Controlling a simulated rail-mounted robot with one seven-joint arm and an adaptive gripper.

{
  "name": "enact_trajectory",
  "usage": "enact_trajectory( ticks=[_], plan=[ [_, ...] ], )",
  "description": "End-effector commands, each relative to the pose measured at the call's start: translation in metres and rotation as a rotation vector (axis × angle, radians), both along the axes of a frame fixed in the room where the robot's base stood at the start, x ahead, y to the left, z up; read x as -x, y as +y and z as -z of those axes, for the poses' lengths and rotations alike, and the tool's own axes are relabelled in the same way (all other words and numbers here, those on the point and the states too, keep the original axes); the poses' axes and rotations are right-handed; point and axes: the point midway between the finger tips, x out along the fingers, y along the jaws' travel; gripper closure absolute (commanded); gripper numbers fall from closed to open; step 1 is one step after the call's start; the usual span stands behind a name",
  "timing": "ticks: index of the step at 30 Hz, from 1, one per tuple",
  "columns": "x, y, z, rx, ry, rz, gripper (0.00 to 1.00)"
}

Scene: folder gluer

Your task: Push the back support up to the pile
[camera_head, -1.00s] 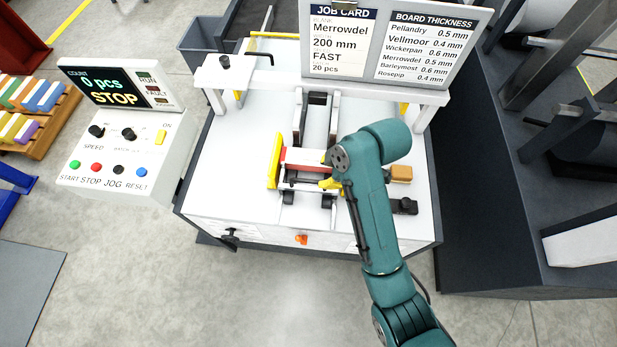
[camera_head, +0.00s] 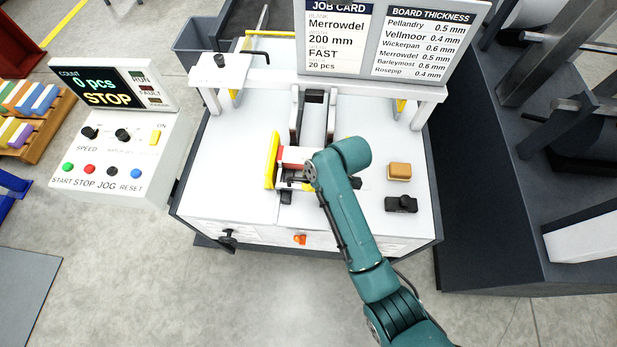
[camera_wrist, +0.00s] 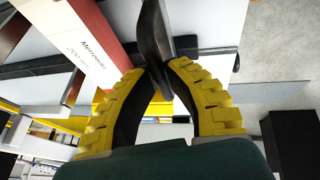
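The pile (camera_head: 292,156) of red and white blanks sits in the feeder on the white table, against an upright yellow plate (camera_head: 272,160) on its left. In the wrist view the pile (camera_wrist: 90,35) shows a white side printed "Merrowdel 200" and a red face. A dark upright piece (camera_wrist: 154,30), which looks like the back support, stands just right of the pile. My gripper (camera_wrist: 160,72) has its yellow ribbed fingers drawn together with this dark piece between the tips. In the head view my arm largely covers the gripper (camera_head: 307,186) and the support.
A brown-topped block (camera_head: 399,171) and a black object (camera_head: 401,203) lie on the table right of my arm. The control panel (camera_head: 120,140) reads 0 pcs, STOP. The job card board (camera_head: 390,40) stands behind. The table's left side is clear.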

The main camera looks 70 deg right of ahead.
Motion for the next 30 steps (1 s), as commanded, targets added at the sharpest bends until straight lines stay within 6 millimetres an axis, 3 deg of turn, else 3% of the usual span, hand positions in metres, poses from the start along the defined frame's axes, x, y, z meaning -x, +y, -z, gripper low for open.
enact_trajectory(
  ticks=[13,21,30],
  plan=[
    [0.000,0.000,0.001,-0.002,0.001,-0.001,1.00],
    [-0.004,-0.023,0.002,-0.003,0.002,0.001,1.00],
    [-0.005,-0.025,0.003,-0.004,0.003,-0.001,1.00]
  ],
)
